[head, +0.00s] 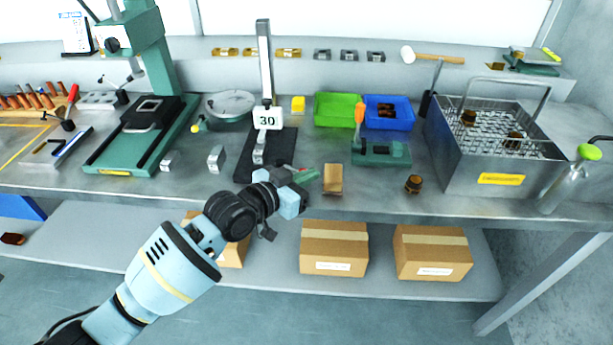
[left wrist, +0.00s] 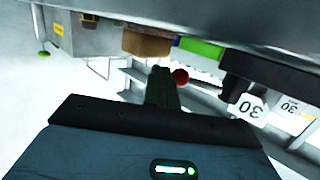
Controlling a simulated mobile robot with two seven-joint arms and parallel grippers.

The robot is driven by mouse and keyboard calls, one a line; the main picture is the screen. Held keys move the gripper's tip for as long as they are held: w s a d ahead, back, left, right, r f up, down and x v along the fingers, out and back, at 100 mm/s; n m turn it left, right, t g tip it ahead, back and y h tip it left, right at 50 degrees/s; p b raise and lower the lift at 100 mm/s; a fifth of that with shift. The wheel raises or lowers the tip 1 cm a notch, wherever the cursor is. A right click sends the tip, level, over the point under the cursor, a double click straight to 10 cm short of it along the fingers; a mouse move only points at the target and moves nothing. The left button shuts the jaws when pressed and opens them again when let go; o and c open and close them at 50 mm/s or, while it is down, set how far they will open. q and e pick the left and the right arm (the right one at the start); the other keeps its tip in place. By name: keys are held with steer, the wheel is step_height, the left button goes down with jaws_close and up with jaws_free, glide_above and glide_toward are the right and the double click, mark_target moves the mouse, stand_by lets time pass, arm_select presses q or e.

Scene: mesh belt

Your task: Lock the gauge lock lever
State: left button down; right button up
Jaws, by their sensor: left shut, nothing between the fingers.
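The gauge (head: 265,60) is a tall upright column on a black base at the middle of the bench, with a white "30" plate (head: 267,118) on it. In the left wrist view, the "30" plate (left wrist: 249,106) shows at the right. A small red ball (left wrist: 180,76) shows just right of my fingers there; I cannot tell whether it belongs to the lock lever. My left gripper (head: 305,175) is shut and empty, in front and to the right of the gauge base. The lever's position cannot be made out. My right gripper is not in view.
A small brown block (head: 333,179) is just right of my left gripper. A green fixture (head: 380,153), a green bin (head: 338,109), a blue bin (head: 389,113) and a wire-mesh basket in a metal tank (head: 478,165) stand further right. Cardboard boxes (head: 334,250) sit on the shelf below.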

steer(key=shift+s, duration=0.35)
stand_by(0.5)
arm_select(q)
steer(key=shift+s, duration=0.1)
